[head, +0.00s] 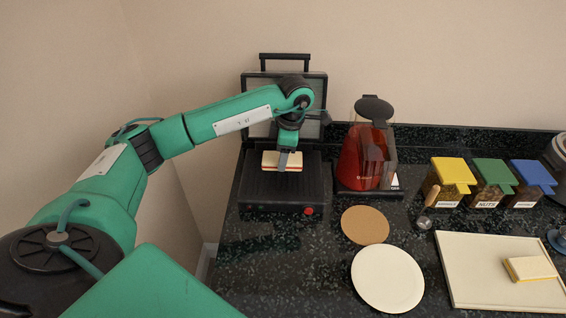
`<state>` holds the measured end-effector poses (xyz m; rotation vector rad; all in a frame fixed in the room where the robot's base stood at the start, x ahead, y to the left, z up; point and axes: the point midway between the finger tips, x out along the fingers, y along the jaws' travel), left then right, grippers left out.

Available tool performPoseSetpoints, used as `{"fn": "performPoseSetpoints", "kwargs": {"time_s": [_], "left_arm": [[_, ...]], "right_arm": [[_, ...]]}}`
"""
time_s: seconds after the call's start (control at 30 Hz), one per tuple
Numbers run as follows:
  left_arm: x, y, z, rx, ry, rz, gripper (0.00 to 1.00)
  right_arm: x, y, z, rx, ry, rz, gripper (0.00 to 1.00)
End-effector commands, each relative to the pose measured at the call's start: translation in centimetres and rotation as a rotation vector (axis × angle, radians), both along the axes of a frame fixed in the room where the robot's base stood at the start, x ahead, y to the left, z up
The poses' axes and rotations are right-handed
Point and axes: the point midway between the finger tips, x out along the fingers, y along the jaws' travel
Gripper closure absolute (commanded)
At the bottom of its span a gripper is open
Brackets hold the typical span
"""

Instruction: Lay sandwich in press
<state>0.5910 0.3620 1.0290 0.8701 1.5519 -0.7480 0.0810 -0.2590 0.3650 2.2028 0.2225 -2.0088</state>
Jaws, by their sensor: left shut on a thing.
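A sandwich (270,161) with pale bread and a thin filling is held by my left gripper (286,160), which is shut on it. The gripper points down over the black sandwich press (262,195) at the back left of the counter. The press lid (259,89) stands open, upright behind. The sandwich appears over the lower plate; I cannot tell whether it touches it. A second sandwich (530,268) lies on the cream board (475,288) at the right. My right gripper is not in view.
A red blender-like machine (366,155) stands just right of the press. A brown round mat (365,225), a white plate (388,278) and a scoop (428,207) lie in front. Jars with yellow (453,172), green (494,174) and blue lids (533,174) stand at the right. The front-left counter is clear.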

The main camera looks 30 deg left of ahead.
Motion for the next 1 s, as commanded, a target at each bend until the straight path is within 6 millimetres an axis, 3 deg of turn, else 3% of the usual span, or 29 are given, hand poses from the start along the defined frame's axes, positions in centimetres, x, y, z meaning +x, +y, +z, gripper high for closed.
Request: {"fn": "performPoseSetpoints", "kwargs": {"time_s": [0.23,0.63,0.67,0.73,1.0], "left_arm": [[-0.1,0.0,-3.4,0.000,0.004,0.002,0.72],[0.0,0.0,-4.3,0.001,0.001,0.000,0.72],[0.0,0.0,-4.1,0.001,0.001,0.000,0.42],[0.0,0.0,-4.1,0.000,0.001,0.000,0.28],[0.0,0.0,-4.1,0.000,0.001,0.000,0.26]], "right_arm": [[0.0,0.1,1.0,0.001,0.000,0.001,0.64],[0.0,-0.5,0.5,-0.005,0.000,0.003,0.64],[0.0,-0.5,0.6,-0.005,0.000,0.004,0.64],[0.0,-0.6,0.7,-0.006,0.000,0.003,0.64],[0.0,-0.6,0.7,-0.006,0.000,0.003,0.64]]}}
